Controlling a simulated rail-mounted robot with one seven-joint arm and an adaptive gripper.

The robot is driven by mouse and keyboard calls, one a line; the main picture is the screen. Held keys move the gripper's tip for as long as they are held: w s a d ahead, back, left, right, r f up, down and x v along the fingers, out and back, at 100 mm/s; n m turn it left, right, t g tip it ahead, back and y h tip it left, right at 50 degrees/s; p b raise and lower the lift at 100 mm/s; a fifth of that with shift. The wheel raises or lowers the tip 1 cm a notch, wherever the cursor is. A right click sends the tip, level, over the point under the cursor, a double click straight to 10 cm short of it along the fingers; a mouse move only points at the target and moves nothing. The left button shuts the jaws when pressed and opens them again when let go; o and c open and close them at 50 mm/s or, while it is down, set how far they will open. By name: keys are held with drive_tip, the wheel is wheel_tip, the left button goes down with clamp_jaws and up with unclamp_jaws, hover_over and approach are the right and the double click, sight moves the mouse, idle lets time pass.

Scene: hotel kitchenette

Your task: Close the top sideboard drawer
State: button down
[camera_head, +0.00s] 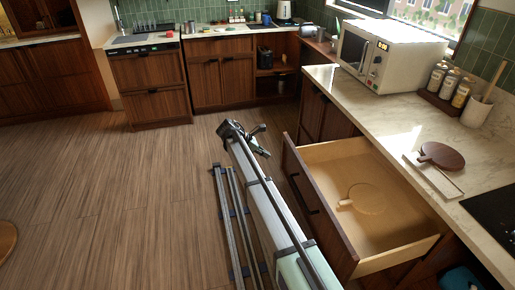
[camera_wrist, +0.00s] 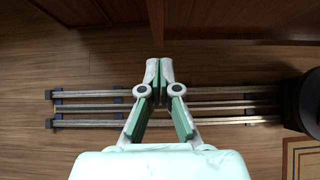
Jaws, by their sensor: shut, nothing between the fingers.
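The top sideboard drawer (camera_head: 332,228) is pulled well out from under the marble counter in the head view. Its dark wooden front faces left, with dark handles on it. A round wooden board with a handle (camera_head: 366,199) lies flat inside on the pale drawer floor. My gripper (camera_wrist: 160,64) shows in the wrist view, over the floor, with its fingertips together and nothing between them. Dark wooden panels (camera_wrist: 235,18) lie beyond the fingertips; I cannot tell whether these include the drawer front.
The marble counter (camera_head: 410,125) carries a microwave (camera_head: 392,60), several bottles (camera_head: 450,85), a utensil pot (camera_head: 476,112) and a dark round board (camera_head: 441,155). More wooden cabinets (camera_head: 222,80) stand at the back. The wooden floor (camera_head: 120,200) left of the drawer is mostly clear.

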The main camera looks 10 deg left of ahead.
drive_tip(key=shift+w+d+f+p, duration=0.2)
drive_tip(key=shift+w+d, duration=0.2)
drive_tip(key=shift+d, duration=0.4)
drive_tip(key=shift+w+d+f+p, duration=0.2)
drive_tip(key=shift+w+d, duration=0.15)
drive_tip(key=shift+d, duration=0.4)
drive_tip(key=shift+w+d+f+p, duration=0.2)
drive_tip(key=shift+w+d, duration=0.2)
drive_tip(key=shift+d, duration=0.4)
